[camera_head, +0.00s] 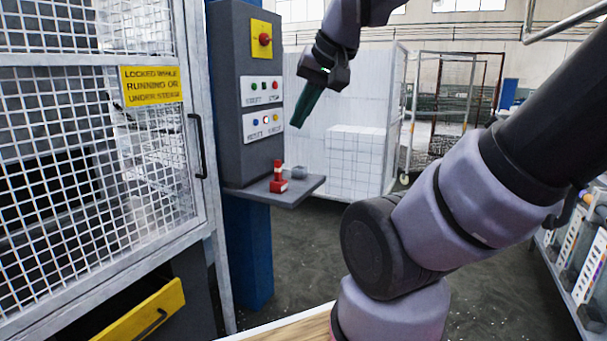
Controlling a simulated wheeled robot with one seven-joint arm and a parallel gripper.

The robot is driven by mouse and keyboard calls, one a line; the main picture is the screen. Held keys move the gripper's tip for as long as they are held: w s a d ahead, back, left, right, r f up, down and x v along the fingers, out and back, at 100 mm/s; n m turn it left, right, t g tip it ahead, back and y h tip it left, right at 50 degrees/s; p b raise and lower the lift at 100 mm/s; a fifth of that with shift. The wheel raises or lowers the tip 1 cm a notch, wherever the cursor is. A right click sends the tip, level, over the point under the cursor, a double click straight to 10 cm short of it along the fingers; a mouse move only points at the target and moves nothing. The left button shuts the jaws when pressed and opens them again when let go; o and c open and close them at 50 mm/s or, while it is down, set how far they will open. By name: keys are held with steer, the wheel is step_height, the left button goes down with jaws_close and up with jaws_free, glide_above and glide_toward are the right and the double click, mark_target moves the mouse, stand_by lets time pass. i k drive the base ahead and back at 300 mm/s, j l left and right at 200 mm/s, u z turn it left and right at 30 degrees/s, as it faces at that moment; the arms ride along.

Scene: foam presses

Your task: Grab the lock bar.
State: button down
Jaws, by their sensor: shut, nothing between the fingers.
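My gripper (300,119) hangs in front of the right edge of the grey control panel, its dark green fingers shut and pointing down and to the left. Nothing shows between them. A small red piece with a pale band (278,178) stands on the grey shelf (299,192) below the panel. It may be the lock bar, but I cannot tell for sure at this size. My gripper is above this piece and to its right, clearly apart from it.
The control panel (238,112) carries a red knob on yellow and several buttons. A small grey item (299,172) lies beside the red piece. The mesh guard door (90,150) with a black handle (199,147) stands at left. An open yellow drawer (140,312) juts out below.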

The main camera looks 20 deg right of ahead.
mark_target(278, 162)
steer(key=i+l+z, duration=0.1)
steer(key=l, duration=0.15)
steer(key=i+l+z, duration=0.1)
steer(key=l, duration=0.15)
steer(key=i+l+u, duration=0.25)
steer(key=u, duration=0.15)
steer(key=i+l+u, duration=0.15)
steer(key=l+u, duration=0.3)
